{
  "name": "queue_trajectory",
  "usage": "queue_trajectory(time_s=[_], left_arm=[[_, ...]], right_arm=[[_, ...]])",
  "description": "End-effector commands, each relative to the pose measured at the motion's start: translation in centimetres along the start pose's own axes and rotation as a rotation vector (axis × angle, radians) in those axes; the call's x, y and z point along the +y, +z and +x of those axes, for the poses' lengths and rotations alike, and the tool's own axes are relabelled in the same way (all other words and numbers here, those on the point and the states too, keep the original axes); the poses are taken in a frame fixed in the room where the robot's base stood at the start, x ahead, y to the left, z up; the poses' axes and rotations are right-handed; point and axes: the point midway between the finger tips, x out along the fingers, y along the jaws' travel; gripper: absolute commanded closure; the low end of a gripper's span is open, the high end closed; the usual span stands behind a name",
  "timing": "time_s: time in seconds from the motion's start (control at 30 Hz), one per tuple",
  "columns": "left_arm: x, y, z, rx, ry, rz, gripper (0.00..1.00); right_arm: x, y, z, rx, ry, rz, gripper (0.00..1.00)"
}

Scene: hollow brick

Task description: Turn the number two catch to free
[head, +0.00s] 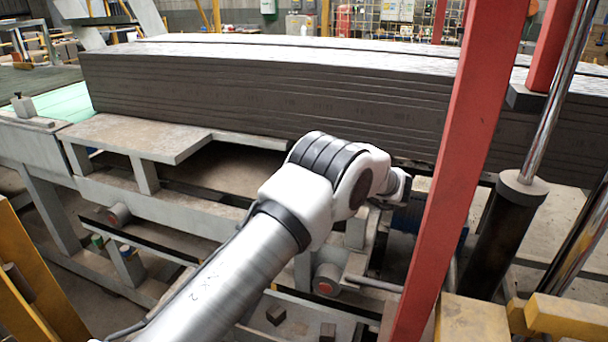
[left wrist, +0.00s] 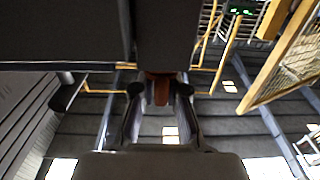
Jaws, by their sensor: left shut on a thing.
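In the left wrist view my left gripper (left wrist: 160,88) has its two dark fingers on either side of a small reddish-brown piece (left wrist: 161,97) and is shut on it. The piece sits below a large dark block. It may be the catch, but no number or marking can be read on it, and its setting cannot be told. In the head view my left arm reaches in from the lower left to the machine under the slab stack. Its fingers are hidden there behind the red post. My right gripper is in neither view.
A long stack of dark grey slabs (head: 270,95) lies across the back. A slanting red post (head: 462,150) and a black cylinder with a shiny rod (head: 505,225) stand at the right. A grey steel frame (head: 150,205) with open gaps lies at the left.

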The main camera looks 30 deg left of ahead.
Motion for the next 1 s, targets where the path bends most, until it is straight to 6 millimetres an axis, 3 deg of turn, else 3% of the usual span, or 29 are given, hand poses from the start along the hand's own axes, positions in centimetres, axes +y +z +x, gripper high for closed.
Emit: queue_trajectory(time_s=[0.33, 0.37, 0.4, 0.77, 1.0], left_arm=[[0.0, -0.1, 0.0, 0.002, -0.001, -0.002, 1.0], [0.0, -0.1, 0.0, 0.002, -0.001, -0.002, 0.77], [0.0, -0.1, 0.0, 0.002, 0.0, -0.002, 0.63], [0.0, -0.1, -0.5, 0.002, 0.001, -0.002, 0.62], [0.1, 0.0, -5.0, 0.002, 0.003, -0.004, 0.62]], right_arm=[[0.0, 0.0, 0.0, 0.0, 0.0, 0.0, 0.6], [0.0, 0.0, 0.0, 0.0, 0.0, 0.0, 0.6], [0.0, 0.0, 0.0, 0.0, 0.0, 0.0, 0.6], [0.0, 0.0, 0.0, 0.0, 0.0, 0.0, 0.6], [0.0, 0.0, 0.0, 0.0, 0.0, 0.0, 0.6]])
